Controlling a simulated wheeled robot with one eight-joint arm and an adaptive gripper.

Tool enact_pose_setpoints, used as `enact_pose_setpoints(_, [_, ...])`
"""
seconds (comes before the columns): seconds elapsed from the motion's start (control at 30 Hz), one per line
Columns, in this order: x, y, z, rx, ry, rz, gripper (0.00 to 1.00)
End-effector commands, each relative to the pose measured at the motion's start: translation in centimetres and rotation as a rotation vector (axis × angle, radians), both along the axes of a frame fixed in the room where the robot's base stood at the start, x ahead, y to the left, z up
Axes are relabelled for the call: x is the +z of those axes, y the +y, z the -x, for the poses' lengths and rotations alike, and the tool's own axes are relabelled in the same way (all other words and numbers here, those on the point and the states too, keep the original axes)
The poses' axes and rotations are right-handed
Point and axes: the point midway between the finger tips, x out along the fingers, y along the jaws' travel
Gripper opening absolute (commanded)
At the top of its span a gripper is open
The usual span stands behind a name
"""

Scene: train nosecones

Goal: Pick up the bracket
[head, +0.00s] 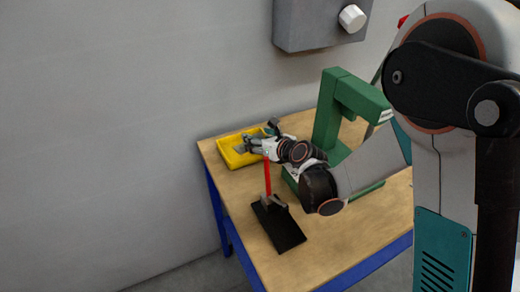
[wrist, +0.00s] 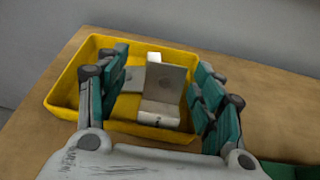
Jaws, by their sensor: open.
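A yellow tray (head: 226,154) stands on the far left corner of the wooden table in the head view. It also fills the middle of the wrist view (wrist: 72,79). A light grey angled metal bracket (wrist: 170,82) lies in the tray, with one face raised and one lower. Another grey flat piece (wrist: 132,79) shows beside it; I cannot tell if it is a separate part. My gripper (wrist: 160,84) is open, with its green-padded fingers on either side of the bracket and visible gaps. In the head view my gripper (head: 259,142) is over the tray's right side.
A green C-shaped machine (head: 329,110) stands on the table, right of the tray. A black plate (head: 281,229) with a grey holder and an upright red rod (head: 267,178) lies nearer the front. A grey wall box (head: 308,25) with a white knob hangs above. Bare table shows at front right.

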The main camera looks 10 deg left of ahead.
Motion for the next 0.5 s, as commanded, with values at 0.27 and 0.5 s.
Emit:
enact_pose_setpoints(0.27, [-1.4,2.0,-2.6,-0.001,-0.001,0.0,0.62])
enact_pose_setpoints(0.5, [-1.2,2.0,-2.6,-0.001,-0.001,0.0,0.53])
